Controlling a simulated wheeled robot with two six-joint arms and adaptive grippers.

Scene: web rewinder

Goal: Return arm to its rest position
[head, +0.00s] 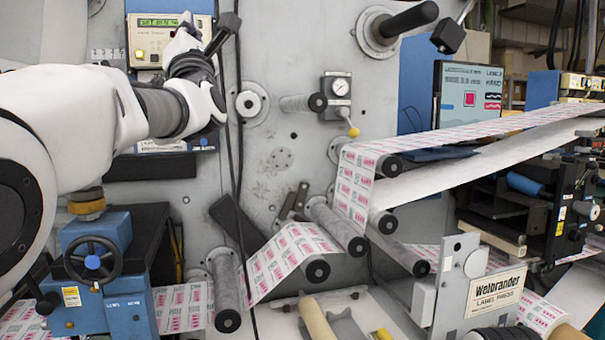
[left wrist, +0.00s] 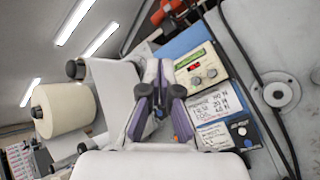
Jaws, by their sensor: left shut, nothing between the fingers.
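My left arm, white with dark joints, comes in from the left in the head view. It is raised and bent in front of the grey machine panel (head: 275,150). My left gripper (head: 187,45) is beside the beige control box (head: 143,40) with a green display, and its fingers are partly hidden by the wrist. In the left wrist view the fingers of the left gripper (left wrist: 159,76) are shut with nothing between them. The control box (left wrist: 199,70) shows just right of the fingertips there; I cannot tell whether they touch. My right gripper is not in view.
A blue clamp with a black handwheel (head: 91,260) stands below my arm. A printed label web (head: 355,185) runs over several rollers to the right. A black-ended roller (head: 408,20) juts out at the top. A paper roll (left wrist: 65,110) is left in the wrist view.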

